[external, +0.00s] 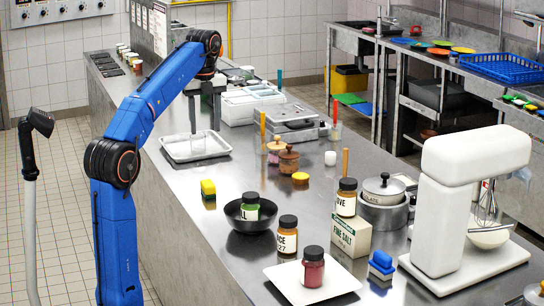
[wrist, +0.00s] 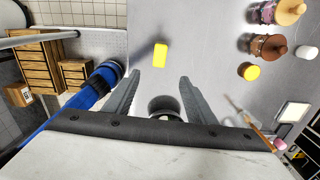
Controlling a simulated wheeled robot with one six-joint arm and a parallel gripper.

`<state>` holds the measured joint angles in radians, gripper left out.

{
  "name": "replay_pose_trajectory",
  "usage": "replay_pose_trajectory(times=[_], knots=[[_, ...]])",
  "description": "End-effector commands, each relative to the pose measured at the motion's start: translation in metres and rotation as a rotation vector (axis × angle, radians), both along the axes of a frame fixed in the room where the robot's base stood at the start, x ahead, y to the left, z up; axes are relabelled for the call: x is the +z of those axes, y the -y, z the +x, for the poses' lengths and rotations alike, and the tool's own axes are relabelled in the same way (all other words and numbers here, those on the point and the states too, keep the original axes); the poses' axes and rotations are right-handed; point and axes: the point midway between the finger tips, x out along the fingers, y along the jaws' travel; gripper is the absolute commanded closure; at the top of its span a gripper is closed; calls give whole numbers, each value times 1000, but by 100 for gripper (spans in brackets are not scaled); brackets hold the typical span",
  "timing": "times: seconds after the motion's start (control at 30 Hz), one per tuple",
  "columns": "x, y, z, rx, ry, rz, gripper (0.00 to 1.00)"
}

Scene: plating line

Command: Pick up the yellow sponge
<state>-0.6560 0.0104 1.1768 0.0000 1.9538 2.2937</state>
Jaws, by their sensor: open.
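The yellow sponge (external: 208,188) lies on the steel counter, with a green layer at its side, left of the black bowl. In the wrist view the yellow sponge (wrist: 160,53) shows beyond the fingertips, roughly between their lines. My gripper (external: 203,118) hangs above the counter over the tray area, farther back than the sponge. In the wrist view my gripper (wrist: 159,76) has its two fingers spread apart. Nothing shows held between them, and the sponge is clear of both.
A black bowl (external: 236,216) holding a green-labelled jar stands right of the sponge. A white tray (external: 170,150) lies behind it. Wooden-lidded jars (external: 288,165) and a yellow round piece (external: 300,178) stand farther right. Bare counter surrounds the sponge.

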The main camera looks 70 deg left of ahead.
Motion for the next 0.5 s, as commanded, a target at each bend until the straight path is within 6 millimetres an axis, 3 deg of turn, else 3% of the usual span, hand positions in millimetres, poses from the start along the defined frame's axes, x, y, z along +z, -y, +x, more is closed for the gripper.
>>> replay_pose_trajectory(times=[0.5], knots=[[-52,0,0,2,-2,-2,49]])
